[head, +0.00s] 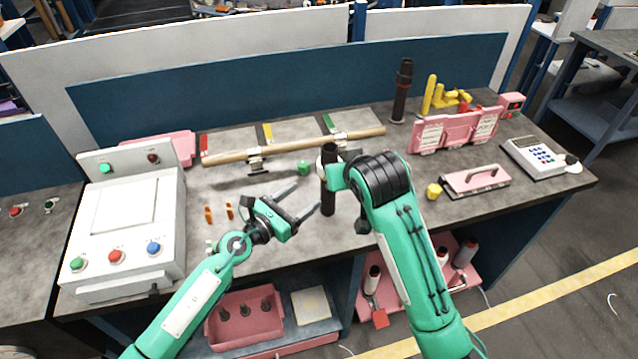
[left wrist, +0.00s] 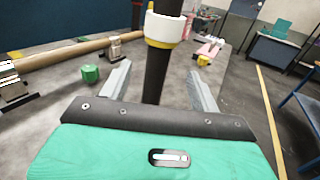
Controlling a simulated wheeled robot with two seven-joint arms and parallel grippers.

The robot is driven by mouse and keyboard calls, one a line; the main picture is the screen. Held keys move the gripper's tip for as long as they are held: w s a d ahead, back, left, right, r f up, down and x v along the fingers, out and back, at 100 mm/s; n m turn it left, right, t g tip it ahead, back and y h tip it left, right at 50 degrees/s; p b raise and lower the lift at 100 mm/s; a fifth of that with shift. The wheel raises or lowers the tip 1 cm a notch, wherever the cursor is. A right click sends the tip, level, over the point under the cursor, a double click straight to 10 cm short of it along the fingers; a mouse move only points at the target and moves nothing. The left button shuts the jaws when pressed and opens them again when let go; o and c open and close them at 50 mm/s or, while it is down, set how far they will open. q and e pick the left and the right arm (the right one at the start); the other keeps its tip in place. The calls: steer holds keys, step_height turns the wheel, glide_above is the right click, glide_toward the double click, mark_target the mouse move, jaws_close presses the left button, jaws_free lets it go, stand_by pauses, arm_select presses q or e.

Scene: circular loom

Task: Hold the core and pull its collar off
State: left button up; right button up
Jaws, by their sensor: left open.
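The core is a dark upright tube (head: 328,196) near the middle of the bench. In the left wrist view the core (left wrist: 155,75) carries a white collar with a yellow lower rim (left wrist: 166,30). My left gripper (head: 305,198) is open and empty, just left of the core's lower part. In the left wrist view its fingers (left wrist: 159,73) stand on either side of the core, below the collar, with no visible contact. My right gripper (head: 336,176) is at the core's upper part, mostly hidden by its own wrist, so its jaws cannot be made out. The core's foot is not clear.
A wooden rod (head: 290,147) lies on stands behind. A green block (head: 304,168) and orange pegs (head: 208,214) lie left of the core. A control box (head: 125,230) stands left. A yellow piece (head: 433,190), pink case (head: 476,181) and dark tube (head: 401,95) are right.

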mark_target(329, 150)
arm_select(q)
steer(key=x, duration=1.2)
steer(key=shift+c, duration=0.4)
steer(key=c, duration=1)
